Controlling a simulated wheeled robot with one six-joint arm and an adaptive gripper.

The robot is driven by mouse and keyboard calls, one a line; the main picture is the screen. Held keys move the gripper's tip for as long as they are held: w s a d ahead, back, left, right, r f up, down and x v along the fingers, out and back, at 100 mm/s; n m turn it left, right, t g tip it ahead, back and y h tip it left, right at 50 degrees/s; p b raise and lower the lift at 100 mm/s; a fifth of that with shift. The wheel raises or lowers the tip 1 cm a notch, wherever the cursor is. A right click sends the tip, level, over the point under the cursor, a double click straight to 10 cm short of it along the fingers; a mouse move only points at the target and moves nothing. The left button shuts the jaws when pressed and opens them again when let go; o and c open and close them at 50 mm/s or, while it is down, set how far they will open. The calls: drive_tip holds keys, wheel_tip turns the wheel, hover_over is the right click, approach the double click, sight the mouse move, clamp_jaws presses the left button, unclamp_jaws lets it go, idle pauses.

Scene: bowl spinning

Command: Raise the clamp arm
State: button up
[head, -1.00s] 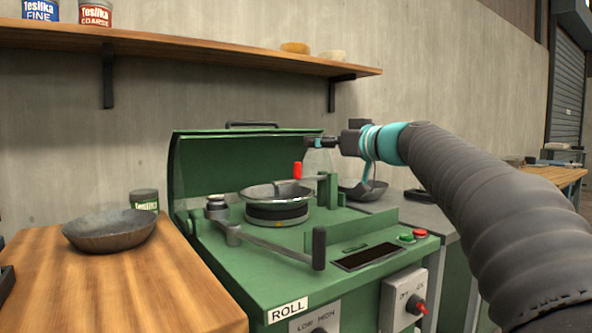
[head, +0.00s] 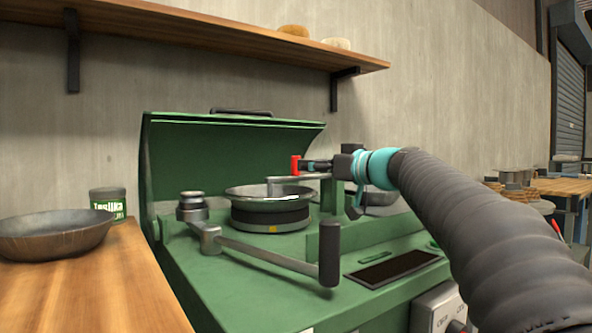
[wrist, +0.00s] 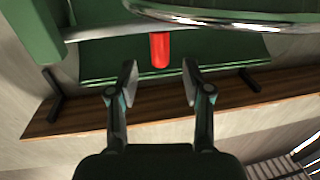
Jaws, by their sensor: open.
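The clamp arm (head: 300,178) is a thin grey bar reaching over the metal bowl (head: 262,197) on the machine's turntable. Its upright red handle (head: 295,165) stands at the bar's end, and the bar (wrist: 100,33) and red handle (wrist: 160,50) also show in the wrist view. My gripper (head: 306,166) is at the handle, coming from the right. In the wrist view my gripper (wrist: 159,78) is open, with one finger to each side of the handle's line. The handle's free end sits near the fingertips, and no contact shows.
The green machine's raised lid (head: 230,150) stands behind the bowl. A lever with a black grip (head: 329,253) juts out in front. A wooden bench (head: 90,290) with a dark bowl (head: 55,233) and a green tin (head: 108,203) lies left. A shelf (head: 220,30) runs above.

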sight(296, 176)
drive_tip(key=p+x, duration=0.1)
drive_tip(key=x, duration=0.5)
drive_tip(key=shift+w+a, duration=0.15)
clamp_jaws()
